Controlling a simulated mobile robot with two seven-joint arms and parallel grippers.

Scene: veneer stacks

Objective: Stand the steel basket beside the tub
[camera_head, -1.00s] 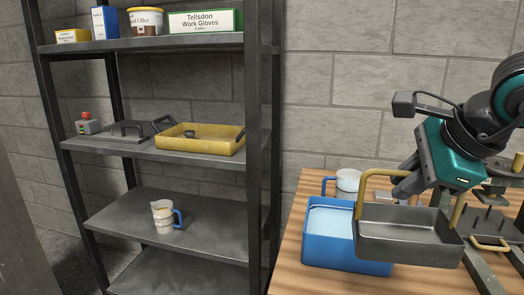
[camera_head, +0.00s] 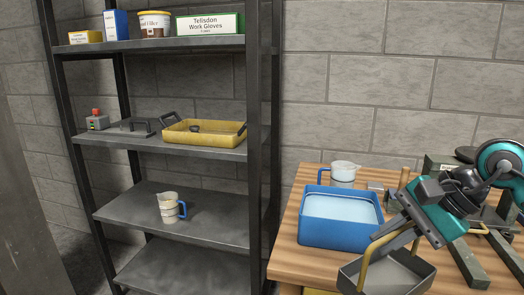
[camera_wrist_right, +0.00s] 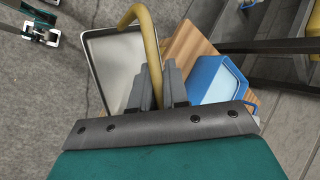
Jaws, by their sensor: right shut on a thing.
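The steel basket (camera_head: 428,268) is a grey rectangular pan with a yellow arched handle (camera_head: 372,262). My right gripper (camera_head: 388,232) is shut on that handle, and the basket hangs tilted in front of the tub's right side. In the right wrist view the gripper (camera_wrist_right: 160,88) grips the handle, and the basket (camera_wrist_right: 112,62) appears largely over the floor, past the table edge. The blue tub (camera_head: 332,233), with pale blue contents, stands on the wooden table; it also shows in the right wrist view (camera_wrist_right: 208,76). My left gripper is not seen.
The wooden table (camera_head: 288,243) has bare wood left of the tub. A clear measuring jug (camera_head: 345,172) stands behind the tub. Dark metal fixtures (camera_head: 466,264) lie to the right. A steel shelf unit (camera_head: 258,150) stands left, holding a yellow tray (camera_head: 205,139) and another jug (camera_head: 168,207).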

